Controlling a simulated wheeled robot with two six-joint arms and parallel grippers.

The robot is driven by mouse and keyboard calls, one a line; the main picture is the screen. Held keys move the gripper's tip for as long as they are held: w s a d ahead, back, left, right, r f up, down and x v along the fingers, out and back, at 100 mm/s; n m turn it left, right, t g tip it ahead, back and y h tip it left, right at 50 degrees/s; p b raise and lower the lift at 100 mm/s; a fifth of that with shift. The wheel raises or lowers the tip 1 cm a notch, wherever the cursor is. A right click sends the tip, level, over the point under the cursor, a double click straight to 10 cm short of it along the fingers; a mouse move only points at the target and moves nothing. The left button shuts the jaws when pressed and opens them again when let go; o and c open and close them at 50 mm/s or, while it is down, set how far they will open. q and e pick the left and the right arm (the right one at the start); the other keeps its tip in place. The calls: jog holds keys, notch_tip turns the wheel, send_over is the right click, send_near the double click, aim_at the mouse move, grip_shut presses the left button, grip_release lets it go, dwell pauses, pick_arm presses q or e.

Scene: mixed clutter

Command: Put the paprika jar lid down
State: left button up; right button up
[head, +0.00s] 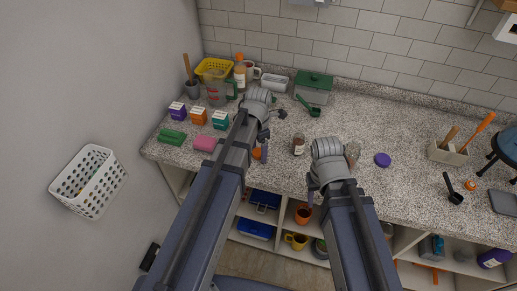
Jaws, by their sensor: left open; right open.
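A small glass jar with dark red-brown contents (299,146) stands upright on the speckled counter, between my two arms; it may be the paprika jar. A flat purple disc, like a lid (383,160), lies on the counter to the right of my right arm. I cannot tell which jar it belongs to. My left gripper (273,125) is open above the counter, left of and behind the jar, with nothing seen between its fingers. My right gripper (312,190) is open near the counter's front edge, largely hidden by its own wrist. Another jar (353,150) is partly hidden behind that wrist.
A yellow basket (214,69) and a green-lidded container (313,87) are at the back. A utensil holder (447,152) stands right. The counter right of the purple disc has free room.

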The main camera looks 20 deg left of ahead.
aim_at(259, 152)
pick_arm(q)
jog(key=shift+r, duration=0.1)
notch_tip(259, 152, up, 12)
jog(key=p, duration=1.2)
jog(key=s+d+m, duration=0.5)
jog(key=s+m, duration=0.2)
jog(key=m, duration=0.8)
jog(key=s+d+m+y, duration=0.1)
jog(key=s+d+m, duration=0.4)
jog(key=m, duration=1)
jog(key=shift+s+d+r, duration=0.15)
jog(key=shift+s+d, duration=0.1)
jog(key=shift+s, duration=0.9)
